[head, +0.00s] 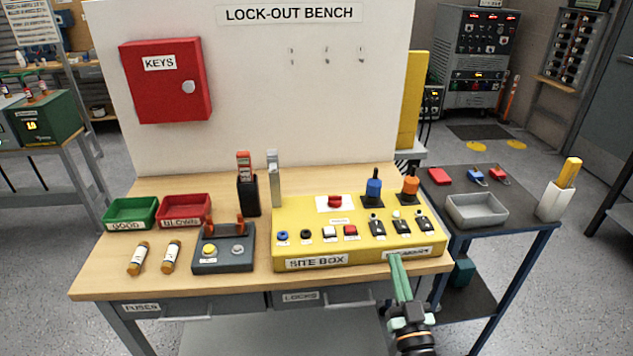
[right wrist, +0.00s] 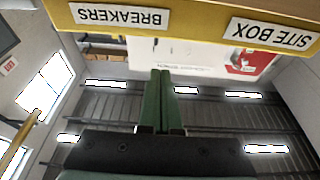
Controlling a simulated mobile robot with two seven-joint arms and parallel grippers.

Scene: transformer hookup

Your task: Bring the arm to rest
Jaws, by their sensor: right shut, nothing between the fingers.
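My right gripper (head: 399,268) is at the front right edge of the bench, its green fingers pointing up toward the front face of the yellow site box (head: 300,247). The fingers are closed together with nothing between them. In the right wrist view the shut green fingers (right wrist: 161,75) sit in the middle, just below the yellow box front (right wrist: 190,22) with its BREAKERS and SITE BOX labels, which appear upside down. I cannot tell whether the fingertips touch the box. My left gripper is not in view.
The wooden bench (head: 110,281) holds a green tray (head: 130,212), a red tray (head: 184,208), two fuses, a dark grey switch box (head: 223,261) and a black holder. A red key cabinet (head: 165,80) hangs behind. A side table with a grey bin (head: 477,211) stands at right.

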